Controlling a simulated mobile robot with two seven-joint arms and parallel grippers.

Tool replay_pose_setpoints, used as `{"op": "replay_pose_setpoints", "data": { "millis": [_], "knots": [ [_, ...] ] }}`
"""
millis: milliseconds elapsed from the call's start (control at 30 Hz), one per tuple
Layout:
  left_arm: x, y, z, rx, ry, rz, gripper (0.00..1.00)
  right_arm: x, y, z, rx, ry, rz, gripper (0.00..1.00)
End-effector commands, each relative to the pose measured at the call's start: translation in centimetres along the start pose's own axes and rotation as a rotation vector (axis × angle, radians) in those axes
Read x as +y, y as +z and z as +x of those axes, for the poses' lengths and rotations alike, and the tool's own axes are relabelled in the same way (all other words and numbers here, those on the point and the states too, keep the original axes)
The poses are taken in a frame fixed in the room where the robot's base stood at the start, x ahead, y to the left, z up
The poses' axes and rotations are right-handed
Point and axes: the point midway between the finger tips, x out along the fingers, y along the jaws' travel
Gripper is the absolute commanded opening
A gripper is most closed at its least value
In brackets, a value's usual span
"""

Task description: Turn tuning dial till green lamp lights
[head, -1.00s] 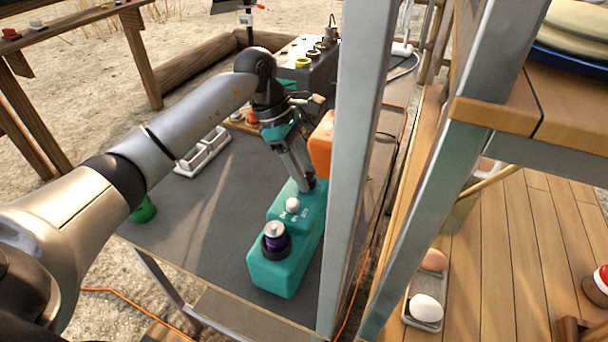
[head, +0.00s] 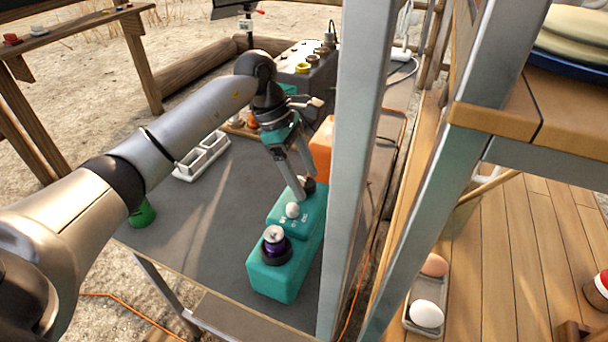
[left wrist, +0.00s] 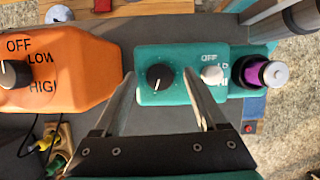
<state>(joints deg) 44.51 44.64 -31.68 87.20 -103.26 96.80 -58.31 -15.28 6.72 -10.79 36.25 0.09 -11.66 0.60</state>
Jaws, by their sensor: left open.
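A teal box (head: 277,285) stands on the grey table and also shows in the left wrist view (left wrist: 145,97). A black dial with a white pointer mark (left wrist: 160,77) is on its top; in the head view the dial (head: 308,185) is partly behind my fingers. A white round knob (left wrist: 212,75) beside OFF and HI lettering sits next to it. My left gripper (head: 303,190) is open above the box. Its two fingers (left wrist: 160,88) lie either side of the dial in the wrist view; contact cannot be told. I make out no lit green lamp.
A purple cylinder with a silver top (head: 275,240) stands at the box's near end. An orange box with a black knob (left wrist: 60,70) is beside it. A metal post (head: 352,170) rises close on the right. A white tray (head: 203,158) and green cup (head: 142,212) are left.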

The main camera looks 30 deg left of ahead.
Motion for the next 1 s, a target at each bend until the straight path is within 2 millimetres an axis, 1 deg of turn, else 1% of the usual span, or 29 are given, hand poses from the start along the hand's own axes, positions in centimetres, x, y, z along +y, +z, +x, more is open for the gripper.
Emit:
{"op": "replay_pose_setpoints", "data": {
  "millis": [167, 400, 500, 600, 700, 800, 1000],
  "knots": [
    [0.1, 0.0, -2.8, 0.002, 0.005, 0.0, 0.74, -0.1, -0.1, -0.6, -0.001, -0.002, -0.001, 0.0],
    [0.1, 0.1, -8.7, 0.001, 0.006, -0.001, 0.74, -0.8, 0.0, -1.6, -0.007, -0.012, -0.002, 0.0],
    [0.1, 0.1, -10.9, 0.001, 0.005, 0.0, 0.74, -1.3, 0.2, -2.0, -0.013, -0.018, -0.002, 0.0],
    [0.1, 0.1, -12.7, 0.001, 0.004, -0.001, 0.74, -1.6, 0.6, -2.4, -0.021, -0.022, -0.004, 0.0],
    [0.0, 0.1, -14.0, 0.0, 0.003, -0.001, 0.74, -1.8, 1.0, -2.7, -0.029, -0.025, -0.006, 0.0],
    [0.0, 0.0, -14.7, 0.001, 0.0, 0.0, 0.74, -1.9, 1.4, -2.8, -0.036, -0.026, -0.007, 0.0],
    [0.0, 0.0, -15.0, 0.0, 0.0, 0.0, 0.74, -2.0, 2.0, -2.9, -0.044, -0.029, -0.008, 0.0]
  ]
}}
